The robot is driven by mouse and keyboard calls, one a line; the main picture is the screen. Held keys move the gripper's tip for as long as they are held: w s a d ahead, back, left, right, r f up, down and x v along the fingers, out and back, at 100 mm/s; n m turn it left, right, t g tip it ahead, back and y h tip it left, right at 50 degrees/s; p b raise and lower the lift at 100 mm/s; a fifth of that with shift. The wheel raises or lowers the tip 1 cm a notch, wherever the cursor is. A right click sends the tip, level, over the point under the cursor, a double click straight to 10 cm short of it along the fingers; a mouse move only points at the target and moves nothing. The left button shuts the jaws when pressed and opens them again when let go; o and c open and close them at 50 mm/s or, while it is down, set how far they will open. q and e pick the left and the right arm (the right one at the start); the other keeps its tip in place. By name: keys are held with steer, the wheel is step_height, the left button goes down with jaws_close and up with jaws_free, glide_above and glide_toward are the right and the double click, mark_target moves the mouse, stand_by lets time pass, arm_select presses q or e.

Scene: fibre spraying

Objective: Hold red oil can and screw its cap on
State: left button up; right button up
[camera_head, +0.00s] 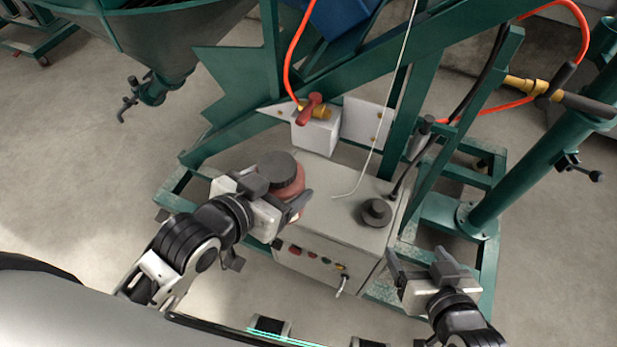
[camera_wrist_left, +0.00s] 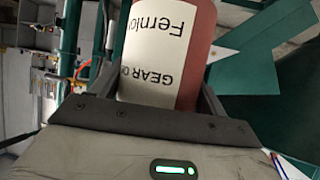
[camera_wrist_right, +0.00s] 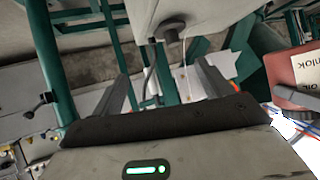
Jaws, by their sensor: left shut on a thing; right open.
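The red oil can (camera_head: 290,188) is upright, held above the left end of the grey machine box. A dark round cap (camera_head: 277,168) sits on its top; I cannot tell how tight it is. My left gripper (camera_head: 282,198) is shut around the can's side. The left wrist view shows the can's red body and pale label (camera_wrist_left: 165,50) between the fingers. My right gripper (camera_head: 420,262) is open and empty, low and right of the box, apart from the can. The can also shows at the right edge of the right wrist view (camera_wrist_right: 285,75).
The grey machine box (camera_head: 335,215) has a black round knob (camera_head: 376,212) on top and switches on its front. Green frame beams (camera_head: 340,90), a red-handled valve (camera_head: 312,108) and an orange hose (camera_head: 293,60) stand behind. Grey floor is clear at the left.

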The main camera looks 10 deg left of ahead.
arm_select(q)
steer(key=a+f+b+x, duration=0.1)
steer(key=a+b+x, duration=0.1)
steer(key=x, duration=1.2)
steer(key=shift+a+f, duration=0.15)
steer(key=shift+f, duration=0.2)
arm_select(e)
steer(key=shift+w+a+f, duration=0.1)
steer(key=shift+a+f, duration=0.05)
steer(key=shift+f, duration=0.15)
arm_select(q)
steer(key=f, duration=0.2)
steer(key=f+b, duration=0.1)
steer(key=shift+w+f, duration=0.2)
steer(key=shift+w, duration=0.1)
steer(key=shift+f, duration=0.1)
arm_select(e)
steer(key=shift+a+f, duration=0.1)
arm_select(q)
steer(key=shift+f, duration=0.1)
arm_select(e)
steer(key=shift+f, duration=0.1)
